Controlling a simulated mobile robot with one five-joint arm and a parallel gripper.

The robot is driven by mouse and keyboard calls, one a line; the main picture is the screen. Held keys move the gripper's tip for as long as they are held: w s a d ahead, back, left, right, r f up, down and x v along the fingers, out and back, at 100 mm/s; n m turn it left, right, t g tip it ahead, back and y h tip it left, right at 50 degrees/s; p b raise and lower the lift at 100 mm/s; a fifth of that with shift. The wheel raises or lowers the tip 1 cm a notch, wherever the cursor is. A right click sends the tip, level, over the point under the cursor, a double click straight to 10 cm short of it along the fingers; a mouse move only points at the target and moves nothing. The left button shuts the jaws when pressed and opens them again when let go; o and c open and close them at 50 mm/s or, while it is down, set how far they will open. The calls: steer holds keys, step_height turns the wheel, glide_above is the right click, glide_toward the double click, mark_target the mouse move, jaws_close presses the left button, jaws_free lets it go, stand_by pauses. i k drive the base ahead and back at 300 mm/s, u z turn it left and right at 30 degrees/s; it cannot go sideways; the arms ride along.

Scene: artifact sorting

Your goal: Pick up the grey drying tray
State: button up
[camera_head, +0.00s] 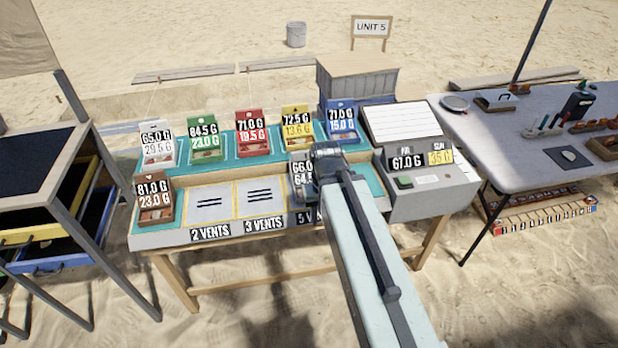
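A grey item (298,188) with a label reading 66.0 and a partly covered second line stands on the table's right part. My arm hides most of it, so I cannot tell whether it is the grey drying tray. My gripper (326,160) is in front of it in the picture, at the end of my pale arm. Its fingers are not clear, and neither is whether it touches the item. Similar labelled items stand in the back row: white (157,145), green (203,138), red (252,132), yellow (297,127) and blue (341,121).
A brown labelled item (154,201) stands at the table's left. Panels marked 2 VENTS (209,204) and 3 VENTS (259,198) lie in front. A grey scale console (428,180) is at right. A drawer rack (50,238) stands left, a tool table (490,150) right.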

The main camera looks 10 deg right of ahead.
mark_target(300, 169)
steer(key=z, duration=0.95)
steer(key=i, duration=0.6)
steer(key=u, duration=3.2)
steer(key=i, duration=1)
steer(key=z, duration=0.1)
